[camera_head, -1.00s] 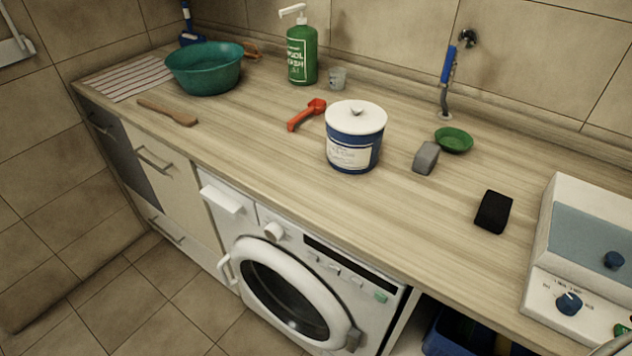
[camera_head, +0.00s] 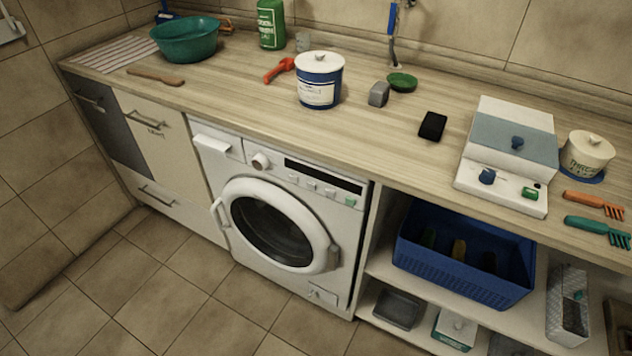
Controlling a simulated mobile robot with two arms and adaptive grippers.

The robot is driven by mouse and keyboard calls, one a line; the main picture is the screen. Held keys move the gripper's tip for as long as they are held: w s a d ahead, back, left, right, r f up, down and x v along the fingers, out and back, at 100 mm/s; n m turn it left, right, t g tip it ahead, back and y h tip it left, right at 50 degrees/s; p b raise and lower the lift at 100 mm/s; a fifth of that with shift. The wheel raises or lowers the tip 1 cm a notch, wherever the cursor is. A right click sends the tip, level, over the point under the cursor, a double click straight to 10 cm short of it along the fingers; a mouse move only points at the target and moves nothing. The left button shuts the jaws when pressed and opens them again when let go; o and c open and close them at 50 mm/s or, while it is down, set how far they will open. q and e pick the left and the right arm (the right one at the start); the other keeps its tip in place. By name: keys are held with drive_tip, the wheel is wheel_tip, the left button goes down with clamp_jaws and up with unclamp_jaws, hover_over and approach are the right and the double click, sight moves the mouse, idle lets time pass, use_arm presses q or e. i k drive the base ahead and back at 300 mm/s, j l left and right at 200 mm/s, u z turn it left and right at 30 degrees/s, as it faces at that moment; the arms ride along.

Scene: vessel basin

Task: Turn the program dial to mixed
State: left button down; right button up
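The white washing machine (camera_head: 300,275) stands under the wooden counter, its round door (camera_head: 268,222) closed. A round pale dial (camera_head: 260,161) sits on its panel, right of the detergent drawer (camera_head: 213,143) and left of a dark display strip. The dial markings are too small to read. Neither of my grippers is in view.
A blue-and-white tub (camera_head: 320,82), grey block (camera_head: 379,94), black block (camera_head: 433,126) and green dish (camera_head: 402,82) stand on the counter. A blue crate (camera_head: 465,275) is on the shelf below. The tiled floor before the machine is clear.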

sight(259, 162)
drive_tip(key=i+j+z, duration=0.2)
drive_tip(key=z, duration=0.25)
drive_tip(key=i+j+z, duration=0.1)
drive_tip(key=j+z, duration=0.7)
drive_tip(key=z, duration=0.15)
drive_tip(key=i+j, duration=0.05)
